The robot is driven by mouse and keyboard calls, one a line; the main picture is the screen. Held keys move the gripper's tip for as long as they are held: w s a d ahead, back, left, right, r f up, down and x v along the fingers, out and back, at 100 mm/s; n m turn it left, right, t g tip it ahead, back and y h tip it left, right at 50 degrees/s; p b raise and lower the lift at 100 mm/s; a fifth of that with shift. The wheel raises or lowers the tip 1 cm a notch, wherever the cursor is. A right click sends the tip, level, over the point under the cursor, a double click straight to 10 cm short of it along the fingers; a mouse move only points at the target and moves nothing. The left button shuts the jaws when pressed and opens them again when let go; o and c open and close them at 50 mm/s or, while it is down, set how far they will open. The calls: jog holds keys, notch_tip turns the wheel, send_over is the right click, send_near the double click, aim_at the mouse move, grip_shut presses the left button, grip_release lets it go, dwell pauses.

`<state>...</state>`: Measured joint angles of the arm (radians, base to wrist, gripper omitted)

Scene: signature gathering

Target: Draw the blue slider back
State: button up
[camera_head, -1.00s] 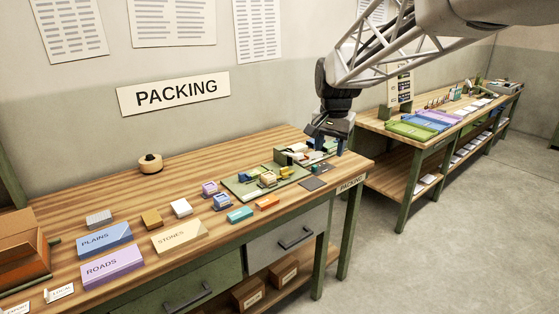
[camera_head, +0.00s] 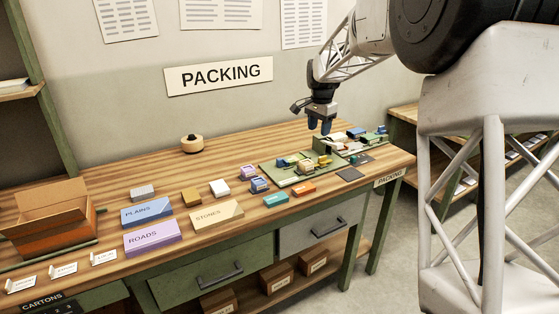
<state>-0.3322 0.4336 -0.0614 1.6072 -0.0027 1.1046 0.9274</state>
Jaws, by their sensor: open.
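A small blue part (camera_head: 286,161) shows near the board's back left. Another blue part (camera_head: 355,132) shows on a second green fixture to the right of the gripper. At this size I cannot tell which blue part is the slider, nor how far along it stands. The gripper seems apart from all of them.
On the table are a purple ROADS box (camera_head: 152,238), a blue PLAINS box (camera_head: 146,213), a beige STONES box (camera_head: 217,216), small coloured blocks, a tape roll (camera_head: 192,144) and an open carton (camera_head: 45,205). A dark pad (camera_head: 350,174) lies near the right edge.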

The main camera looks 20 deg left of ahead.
jog(key=w+a+f+m, duration=0.1)
jog(key=w+a+f, duration=0.5)
jog(key=w+a, duration=0.15)
jog(key=m, duration=0.1)
send_over(279, 159)
jog(key=shift+g, duration=0.3)
notch_tip(279, 159, down, 8)
jog(key=shift+r, duration=0.1)
jog(key=shift+f, duration=3.9)
grip_shut()
